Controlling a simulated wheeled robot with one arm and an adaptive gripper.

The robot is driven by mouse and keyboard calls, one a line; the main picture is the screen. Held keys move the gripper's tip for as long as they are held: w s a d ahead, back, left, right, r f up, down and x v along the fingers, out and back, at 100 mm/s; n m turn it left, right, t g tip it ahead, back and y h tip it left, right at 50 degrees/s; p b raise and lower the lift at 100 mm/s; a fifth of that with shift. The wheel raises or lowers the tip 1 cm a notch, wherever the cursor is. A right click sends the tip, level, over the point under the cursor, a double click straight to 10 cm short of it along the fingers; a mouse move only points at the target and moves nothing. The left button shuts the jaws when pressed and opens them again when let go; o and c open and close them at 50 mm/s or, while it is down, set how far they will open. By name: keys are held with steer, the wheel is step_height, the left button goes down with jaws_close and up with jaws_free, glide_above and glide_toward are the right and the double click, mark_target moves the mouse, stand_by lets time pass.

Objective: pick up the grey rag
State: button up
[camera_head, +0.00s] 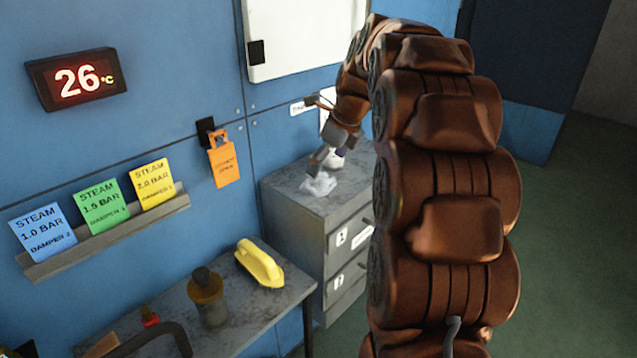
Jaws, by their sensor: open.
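The rag (319,185) is a small crumpled heap, pale grey to white, on top of the grey drawer cabinet (300,205). My gripper (322,158) is open, just above and beside the rag at the cabinet top. I cannot tell whether its fingers touch the rag. My brown arm reaches in from the right and hides the right part of the cabinet. A small whitish and dark item (338,158) shows behind the gripper, partly hidden.
A metal bench (230,325) at the front left holds a yellow iron-like object (259,264) and a dark-capped jar (207,297). The blue wall carries a card rack (110,235), an orange tag (223,163) and a temperature display (77,79). Green floor is clear at right.

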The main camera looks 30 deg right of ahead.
mark_target(318, 179)
steer(key=shift+w+d+m, duration=0.35)
steer(key=shift+d+m, duration=0.25)
steer(key=shift+d, duration=0.2)
steer(key=shift+w+f, duration=0.15)
steer(key=shift+f, duration=0.1)
steer(key=shift+w+p+x, duration=0.15)
steer(key=shift+p+x, duration=0.45)
steer(key=shift+x, duration=1.15)
steer(key=shift+w+p+x, duration=0.15)
steer(key=shift+p+x, duration=0.45)
steer(key=shift+x, duration=1.2)
steer(key=shift+a+r, duration=0.15)
steer(key=shift+r, duration=0.05)
steer(key=c, duration=0.8)
steer(key=shift+r, duration=0.15)
steer(key=shift+r+b, duration=0.35)
steer(key=shift+r, duration=0.2)
steer(key=shift+r+b, duration=0.35)
steer(key=shift+r, duration=0.75)
steer(key=s+a+b, duration=0.1)
steer(key=s+a, duration=0.2)
steer(key=s, duration=0.1)
steer(key=s+a+r+b, duration=0.1)
steer(key=s+a, duration=0.2)
steer(key=s, duration=0.1)
steer(key=s+a+b, duration=0.1)
steer(key=s+a, duration=0.3)
steer(key=shift+s+a+r, duration=0.1)
steer(key=shift+a+r, duration=0.05)
steer(key=shift+r, duration=0.05)
